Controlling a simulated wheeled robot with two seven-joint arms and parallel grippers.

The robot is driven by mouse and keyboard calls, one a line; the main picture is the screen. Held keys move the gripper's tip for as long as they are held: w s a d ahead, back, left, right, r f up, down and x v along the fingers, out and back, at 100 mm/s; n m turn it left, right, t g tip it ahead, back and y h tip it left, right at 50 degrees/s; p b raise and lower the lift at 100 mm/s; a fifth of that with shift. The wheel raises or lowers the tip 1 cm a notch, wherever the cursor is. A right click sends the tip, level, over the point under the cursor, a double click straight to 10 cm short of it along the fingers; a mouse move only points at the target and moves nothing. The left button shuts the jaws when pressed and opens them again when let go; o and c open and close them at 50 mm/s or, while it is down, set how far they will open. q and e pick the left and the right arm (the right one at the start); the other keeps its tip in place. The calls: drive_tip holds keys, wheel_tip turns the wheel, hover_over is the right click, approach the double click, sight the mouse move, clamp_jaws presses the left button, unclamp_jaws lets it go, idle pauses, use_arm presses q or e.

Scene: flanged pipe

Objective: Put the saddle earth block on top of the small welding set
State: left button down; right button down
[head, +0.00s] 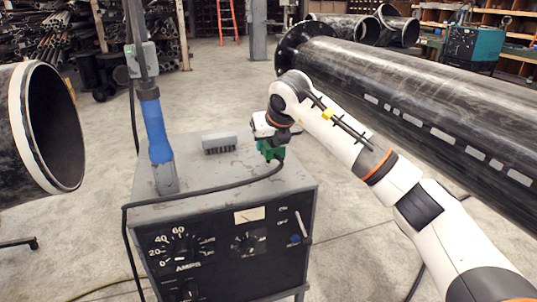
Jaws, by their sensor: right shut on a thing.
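The small welding set (225,245) is a grey box with a black front panel of dials, standing at the lower middle of the head view. My right gripper (272,138) is over the back right of its grey top. It is shut on a green block with a dark cable, which I take to be the saddle earth block (270,151). The gripper and wrist hide part of the block. I cannot tell whether the block touches the top. The cable curves left across the top and hangs down the front left side. My left gripper is not in view.
A small grey block with dark teeth (219,145) lies on the top, left of the green block. A blue-sleeved upright (156,130) stands at the top's left edge. A flanged black pipe (410,95) runs along the right; an open pipe end (50,128) is at left.

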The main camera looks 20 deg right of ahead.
sight(271, 153)
wheel_tip(271, 153, down, 3)
drive_tip(key=shift+f, duration=0.15)
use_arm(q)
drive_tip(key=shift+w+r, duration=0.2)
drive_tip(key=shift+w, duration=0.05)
use_arm(e)
drive_tip(key=c, duration=0.7)
unclamp_jaws()
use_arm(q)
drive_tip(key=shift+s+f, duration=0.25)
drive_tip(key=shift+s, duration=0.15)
use_arm(e)
drive_tip(key=v, duration=1.2)
